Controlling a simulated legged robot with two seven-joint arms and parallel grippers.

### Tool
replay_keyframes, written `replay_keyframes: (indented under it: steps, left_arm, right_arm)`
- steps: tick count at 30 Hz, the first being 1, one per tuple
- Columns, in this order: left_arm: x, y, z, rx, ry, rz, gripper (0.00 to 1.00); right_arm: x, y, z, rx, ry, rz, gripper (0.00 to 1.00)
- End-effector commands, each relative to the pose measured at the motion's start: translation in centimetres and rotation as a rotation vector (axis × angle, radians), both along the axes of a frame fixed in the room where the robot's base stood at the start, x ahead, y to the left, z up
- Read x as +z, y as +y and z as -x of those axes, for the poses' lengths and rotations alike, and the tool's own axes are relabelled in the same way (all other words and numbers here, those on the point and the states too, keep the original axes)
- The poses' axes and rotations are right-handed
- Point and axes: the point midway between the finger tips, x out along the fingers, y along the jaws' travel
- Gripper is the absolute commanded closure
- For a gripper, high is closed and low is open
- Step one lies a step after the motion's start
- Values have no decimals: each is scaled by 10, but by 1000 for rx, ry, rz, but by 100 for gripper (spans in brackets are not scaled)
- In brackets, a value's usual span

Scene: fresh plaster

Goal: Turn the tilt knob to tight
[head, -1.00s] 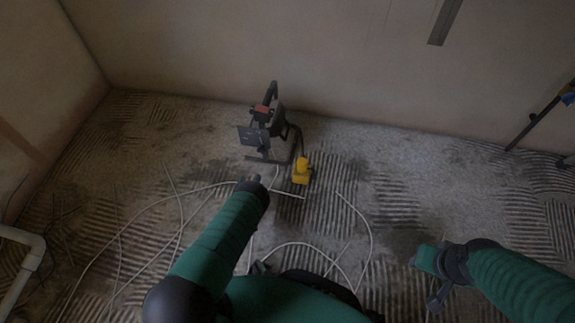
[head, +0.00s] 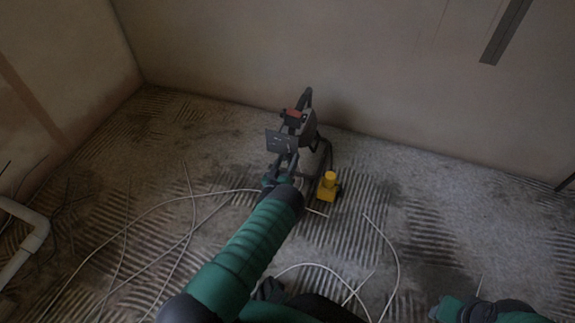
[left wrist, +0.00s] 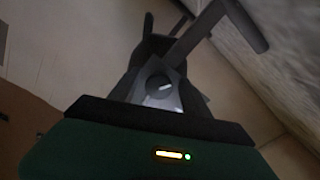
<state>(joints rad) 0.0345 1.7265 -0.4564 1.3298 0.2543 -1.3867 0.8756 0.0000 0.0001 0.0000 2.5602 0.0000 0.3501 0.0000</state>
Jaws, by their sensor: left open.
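A dark work lamp on a floor stand (head: 308,128) stands near the back wall. In the left wrist view a round dark knob (left wrist: 158,86) with a pale pointer line sits on a grey plate, close ahead of my gripper. I cannot read any tight mark beside it. My left gripper (head: 281,172) is open at the lamp's lower front in the head view, partly hidden by my forearm. Whether it touches the lamp is unclear. My right arm (head: 480,311) shows at the bottom right edge, with its gripper's jaws not clear.
A yellow block-shaped object (head: 328,187) stands on the floor just right of the stand. Pale cables (head: 190,235) lie across the streaky floor. A white pipe (head: 28,245) is at the left edge. Open floor lies to the right of the stand.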

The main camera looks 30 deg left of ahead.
Motion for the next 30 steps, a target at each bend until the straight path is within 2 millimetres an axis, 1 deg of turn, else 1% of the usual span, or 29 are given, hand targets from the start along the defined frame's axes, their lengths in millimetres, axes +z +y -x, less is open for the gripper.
replay_keyframes:
  steps: [7, 18, 20, 30]
  left_arm:
    - [1, 0, -1, 0, 0, 0, 44]
    - [1, 0, -1, 1, 0, 0, 93]
    - [1, 0, -1, 0, 1, 0, 100]
    - [0, 1, 0, 2, 9, -30, 100]
  right_arm:
    - [0, 0, 0, 0, 0, 0, 66]
    - [0, 0, 0, 0, 0, 0, 66]
    - [0, 0, 0, 0, 0, 0, 66]
    - [1, 0, 0, 0, 0, 0, 66]
